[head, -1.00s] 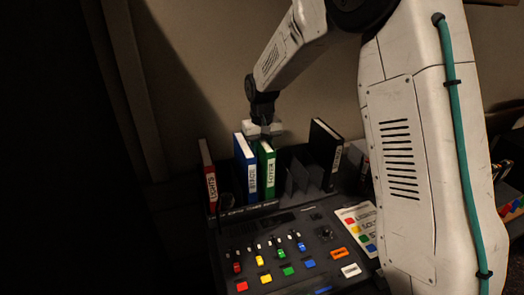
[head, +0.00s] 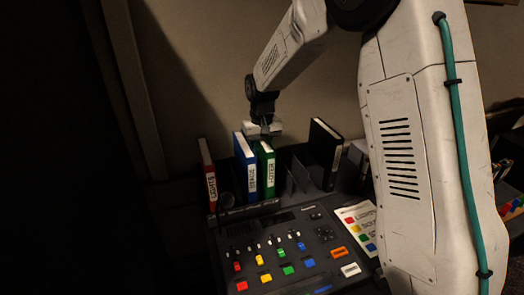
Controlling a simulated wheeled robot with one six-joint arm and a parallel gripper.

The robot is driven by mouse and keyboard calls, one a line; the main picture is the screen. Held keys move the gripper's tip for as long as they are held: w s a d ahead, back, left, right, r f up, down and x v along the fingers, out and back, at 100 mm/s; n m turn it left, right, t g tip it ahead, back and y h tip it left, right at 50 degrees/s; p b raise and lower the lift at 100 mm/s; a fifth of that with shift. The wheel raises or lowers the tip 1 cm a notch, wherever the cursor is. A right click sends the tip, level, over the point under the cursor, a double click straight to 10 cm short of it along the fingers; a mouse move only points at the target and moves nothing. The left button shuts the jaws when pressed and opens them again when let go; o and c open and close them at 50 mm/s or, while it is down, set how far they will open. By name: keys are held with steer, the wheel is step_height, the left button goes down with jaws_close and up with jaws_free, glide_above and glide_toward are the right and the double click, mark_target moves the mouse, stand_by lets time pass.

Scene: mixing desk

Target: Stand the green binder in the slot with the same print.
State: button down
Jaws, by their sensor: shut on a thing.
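The green binder (head: 266,172) stands upright in the rack behind the desk's control panel, directly right of the blue binder (head: 246,165). It has a white label on its spine, too small to read surely. My gripper (head: 264,138) is above the green binder and shut on its top edge; the fingertips are small and dark here. The rack (head: 299,178) has dark dividers with an empty part right of the green binder. Any prints on the slots are too dark to read.
A red binder (head: 208,178) stands at the rack's left and a black binder (head: 325,150) at its right. In front lies the mixing desk (head: 310,222) with coloured sliders and buttons. A colour-coded card (head: 358,222) lies at its right.

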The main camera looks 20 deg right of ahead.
steer(key=shift+f, duration=0.2)
steer(key=c, duration=1)
jaws_free()
steer(key=shift+c, duration=0.2)
step_height(320, 180, up, 8)
steer(key=shift+f, duration=0.2)
steer(key=shift+s+r, duration=0.15)
steer(key=shift+r, duration=0.15)
steer(key=s+d+r, duration=0.1)
steer(key=s+r, duration=0.2)
steer(key=s, duration=0.6)
steer(key=s+d+r+t, duration=0.1)
steer(key=s+r, duration=0.3)
steer(key=s, duration=0.5)
steer(key=s+d+r, duration=0.1)
steer(key=s+r, duration=0.2)
steer(key=s, duration=0.6)
steer(key=s+f, duration=0.3)
steer(key=s, duration=0.8)
steer(key=shift+s, duration=0.35)
